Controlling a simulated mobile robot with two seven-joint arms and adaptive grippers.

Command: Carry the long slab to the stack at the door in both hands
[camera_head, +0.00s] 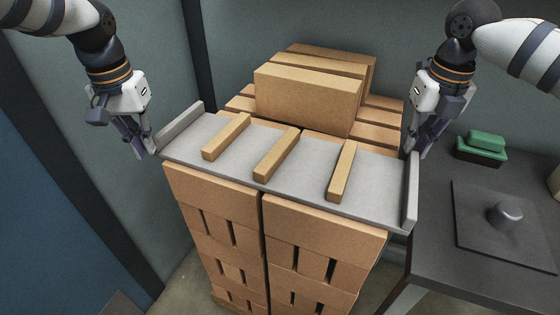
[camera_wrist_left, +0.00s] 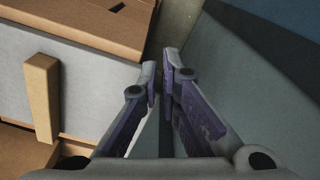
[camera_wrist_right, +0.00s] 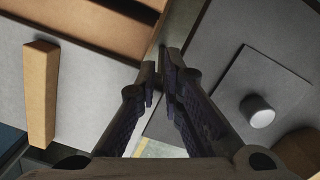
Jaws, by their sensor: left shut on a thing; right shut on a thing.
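The long slab (camera_head: 222,158) is grey, with a raised lip at each end and three wooden strips lying across it. The slab also shows in the left wrist view (camera_wrist_left: 95,95) and the right wrist view (camera_wrist_right: 85,105). The fingers partly hide both lips.
Larger tan blocks (camera_head: 308,97) stand on the stack behind the slab. A dark table (camera_head: 440,262) on the right holds a plate with a round knob (camera_head: 503,215) and a green item (camera_head: 483,145) in a tray. A blue panel (camera_head: 50,210) is on the left.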

